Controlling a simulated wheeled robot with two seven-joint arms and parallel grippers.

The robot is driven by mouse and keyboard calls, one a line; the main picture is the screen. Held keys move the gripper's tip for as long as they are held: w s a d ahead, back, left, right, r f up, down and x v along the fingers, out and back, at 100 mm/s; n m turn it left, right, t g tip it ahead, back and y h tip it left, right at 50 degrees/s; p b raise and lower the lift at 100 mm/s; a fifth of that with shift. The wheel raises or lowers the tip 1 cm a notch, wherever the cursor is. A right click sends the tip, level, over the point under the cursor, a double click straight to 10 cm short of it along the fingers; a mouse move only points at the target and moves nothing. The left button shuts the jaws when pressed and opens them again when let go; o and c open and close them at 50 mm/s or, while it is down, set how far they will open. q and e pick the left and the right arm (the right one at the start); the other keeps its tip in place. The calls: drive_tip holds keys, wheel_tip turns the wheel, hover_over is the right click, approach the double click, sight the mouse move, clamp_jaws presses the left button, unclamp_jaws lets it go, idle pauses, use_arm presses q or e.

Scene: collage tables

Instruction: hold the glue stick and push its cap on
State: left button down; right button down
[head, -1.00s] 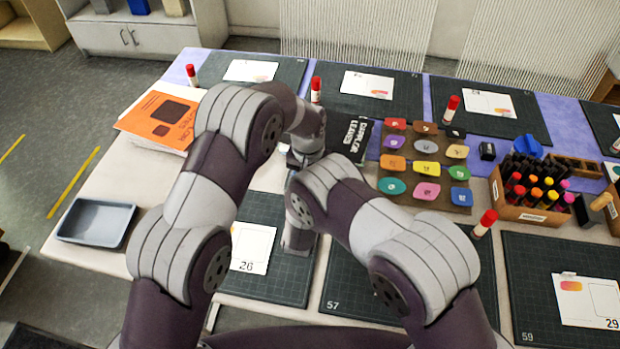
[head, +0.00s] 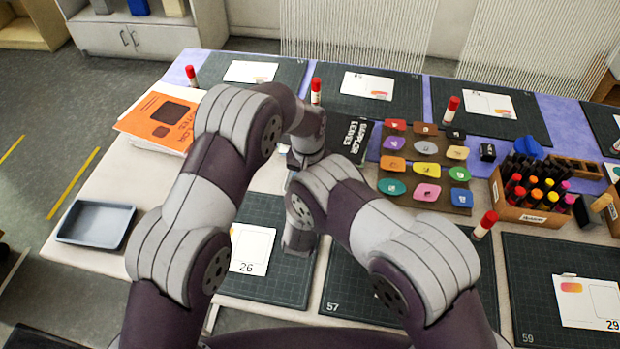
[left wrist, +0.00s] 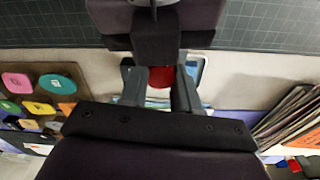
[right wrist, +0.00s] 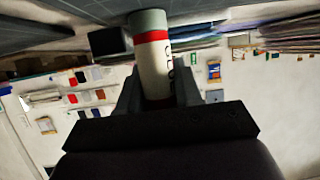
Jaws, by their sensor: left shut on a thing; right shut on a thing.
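In the right wrist view the glue stick (right wrist: 152,52), a white tube with a red band and dark lettering, stands between the fingers of my right gripper (right wrist: 157,72), which is shut on it. In the left wrist view a red cap (left wrist: 160,77) sits between the fingers of my left gripper (left wrist: 160,70), which is shut on it. A dark part of my other arm is close beyond the cap. In the head view my arms meet near the table's middle and hide both fingertips, the glue stick and the cap. I cannot tell whether cap and tube touch.
A dark mat with card 26 (head: 252,247) lies below my arms. Colored pieces on a brown board (head: 425,165) and a marker box (head: 532,195) lie to the right. An empty grey tray (head: 97,223) is left. Other red-capped sticks (head: 485,224) stand on the table.

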use_arm(q)
drive_tip(key=shift+s+a+f, duration=0.15)
drive_tip(key=shift+s+f, duration=0.25)
drive_tip(key=shift+f, duration=0.2)
drive_tip(key=shift+s+a+f, duration=0.15)
drive_tip(key=shift+s+f, duration=0.2)
drive_tip(key=shift+f, duration=0.2)
use_arm(e)
drive_tip(key=shift+w+a+r, duration=0.25)
drive_tip(key=shift+w+r, duration=0.1)
drive_tip(key=shift+r, duration=0.25)
use_arm(q)
drive_tip(key=c, duration=1.1)
unclamp_jaws()
drive_tip(key=shift+r, duration=0.1)
use_arm(e)
drive_tip(key=shift+d+f, duration=0.1)
drive_tip(key=shift+f, duration=0.1)
use_arm(q)
wheel_tip(320, 180, up, 4)
drive_tip(key=shift+s+d+r, duration=0.1)
drive_tip(key=shift+s, duration=0.05)
drive_tip(key=c, duration=0.5)
use_arm(e)
drive_tip(key=shift+d+f, duration=0.15)
drive_tip(key=shift+f, duration=0.05)
use_arm(q)
drive_tip(key=shift+o, duration=0.2)
use_arm(e)
drive_tip(key=shift+s, duration=0.1)
